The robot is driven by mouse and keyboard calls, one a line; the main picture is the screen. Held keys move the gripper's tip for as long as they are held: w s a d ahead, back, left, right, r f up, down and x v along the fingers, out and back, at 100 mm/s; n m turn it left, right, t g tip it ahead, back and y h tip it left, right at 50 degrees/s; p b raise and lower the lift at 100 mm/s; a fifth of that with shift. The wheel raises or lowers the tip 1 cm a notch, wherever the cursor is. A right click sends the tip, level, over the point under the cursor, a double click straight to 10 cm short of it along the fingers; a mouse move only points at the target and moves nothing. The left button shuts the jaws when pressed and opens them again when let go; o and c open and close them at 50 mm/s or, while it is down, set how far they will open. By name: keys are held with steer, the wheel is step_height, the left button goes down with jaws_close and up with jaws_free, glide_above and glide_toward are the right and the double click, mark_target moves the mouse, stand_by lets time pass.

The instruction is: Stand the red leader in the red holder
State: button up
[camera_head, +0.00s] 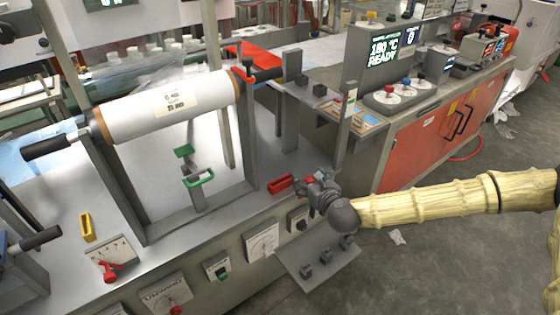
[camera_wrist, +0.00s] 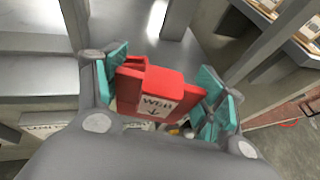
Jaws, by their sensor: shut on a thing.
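My gripper (camera_head: 318,190) is at the front edge of the machine's grey deck, just right of the red holder (camera_head: 281,184), a small open-topped red box. In the wrist view my gripper (camera_wrist: 166,84) has its teal-padded fingers shut on the red leader (camera_wrist: 178,90), a red piece with a white label reading "WEB" and a down arrow. A red edge shows behind the leader at its upper left; I cannot tell if it is the holder. In the head view the gripper mostly hides the leader. Whether leader and holder touch is unclear.
A yellow holder (camera_head: 87,227) stands on the deck at the left. A large white film roll (camera_head: 168,105) hangs above it. A grey upright post (camera_head: 345,130) rises behind my gripper. A small sloped grey panel (camera_head: 318,265) juts out below. Bare deck lies left of the red holder.

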steer(key=w+a+r+n+g+y+b, duration=0.2)
steer(key=w+a+r+n+y+b, duration=0.1)
steer(key=w+a+r+b, duration=0.3)
steer(key=shift+w+a+r+n+y+b, duration=0.15)
steer(key=shift+w+a+n+y+b, duration=0.15)
steer(key=shift+w+a+b, duration=1.25)
steer(key=shift+s+a+b, duration=0.15)
steer(key=shift+s+b, duration=0.35)
steer(key=shift+b, duration=0.35)
steer(key=shift+f+b, duration=2.15)
steer(key=shift+f, duration=0.7)
steer(key=shift+f+b, duration=1.95)
steer(key=shift+f, duration=0.1)
steer(key=o, duration=1.1)
